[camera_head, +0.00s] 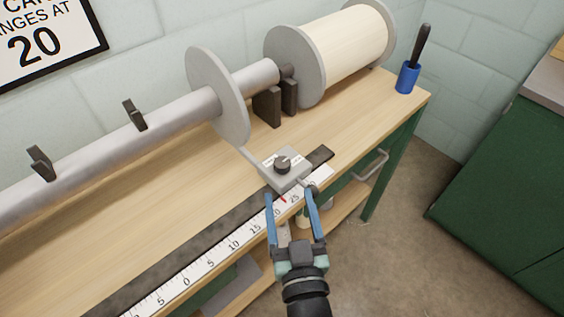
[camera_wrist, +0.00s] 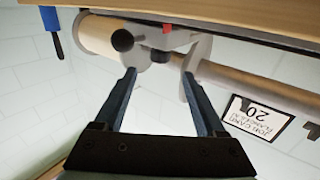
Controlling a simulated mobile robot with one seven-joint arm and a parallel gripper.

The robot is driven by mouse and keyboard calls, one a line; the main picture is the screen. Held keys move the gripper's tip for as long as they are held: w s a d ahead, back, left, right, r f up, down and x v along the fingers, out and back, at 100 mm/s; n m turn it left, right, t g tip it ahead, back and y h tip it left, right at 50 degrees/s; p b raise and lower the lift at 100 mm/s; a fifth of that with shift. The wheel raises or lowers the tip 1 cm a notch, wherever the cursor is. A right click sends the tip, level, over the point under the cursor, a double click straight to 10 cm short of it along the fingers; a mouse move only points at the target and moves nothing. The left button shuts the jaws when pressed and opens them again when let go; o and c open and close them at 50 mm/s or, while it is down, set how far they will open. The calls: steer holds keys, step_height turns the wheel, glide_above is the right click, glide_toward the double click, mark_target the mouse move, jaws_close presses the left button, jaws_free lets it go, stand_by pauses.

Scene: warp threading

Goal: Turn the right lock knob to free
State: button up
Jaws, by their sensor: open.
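A grey block (camera_head: 287,178) sits on the bench near its front edge, with a dark round knob (camera_head: 282,165) on top between small labels too small to read. The knob bears a light mark, but I cannot tell which label it points to. A smaller dark knob (camera_head: 312,190) sticks out at the block's front right. My gripper (camera_head: 290,197) is open and empty just in front of the block. Its blue fingers are spread, the right tip close to the smaller knob. In the wrist view the gripper (camera_wrist: 160,73) also shows open, with the block (camera_wrist: 165,40) beyond its tips.
A white ruler strip (camera_head: 215,255) runs along the bench (camera_head: 170,200) front. Behind stand a long grey roller (camera_head: 90,162) with a disc (camera_head: 215,95) and a cream spool (camera_head: 345,45). A blue cup (camera_head: 408,78) holds a dark handle. A green cabinet (camera_head: 510,180) stands right.

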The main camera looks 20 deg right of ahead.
mark_target(283, 171)
steer(key=p+x, duration=0.1)
steer(key=x, duration=0.8)
steer(key=shift+w, duration=0.15)
jaws_close()
